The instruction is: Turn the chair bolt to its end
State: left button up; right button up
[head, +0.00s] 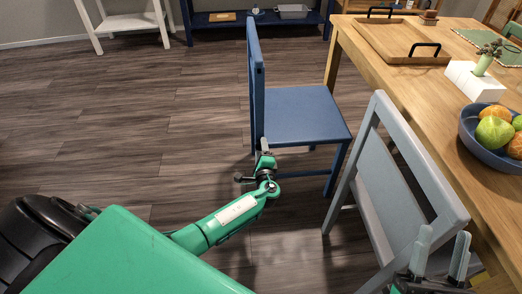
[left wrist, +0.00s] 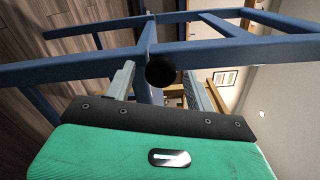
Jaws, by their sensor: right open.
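The blue chair (head: 300,115) stands upright beside the table. In the left wrist view its blue frame (left wrist: 75,69) crosses the picture, with a round black knob (left wrist: 160,71), apparently the chair bolt, against it. My left gripper (head: 265,147) is low by the chair's near side. In its wrist view (left wrist: 158,82) the two pale fingers are apart, one on each side of the knob, with gaps showing. Whether the tips reach the knob's depth I cannot tell. In the head view the bolt is not clearly visible. My right gripper (head: 441,250) is open and empty near the grey chair.
A grey chair (head: 395,190) stands close on the right, against the wooden table (head: 400,85). The table holds a tray (head: 392,42), a white planter (head: 472,82) and a blue fruit bowl (head: 480,147). The floor at left is clear.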

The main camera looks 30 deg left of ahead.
pick_arm(q)
jog(key=p+v, duration=0.2)
jog(key=v, duration=1.1)
jog(key=shift+s+d, duration=0.2)
jog(key=shift+s, duration=0.15)
pick_arm(e)
notch_tip(320, 180, down, 8)
jog(key=w+a+g, duration=0.1)
jog(key=a+g, duration=0.1)
jog(key=g, duration=0.3)
jog(key=shift+a+f+g+h, duration=0.2)
jog(key=shift+a+g+h, duration=0.1)
jog(key=shift+a+g, duration=0.1)
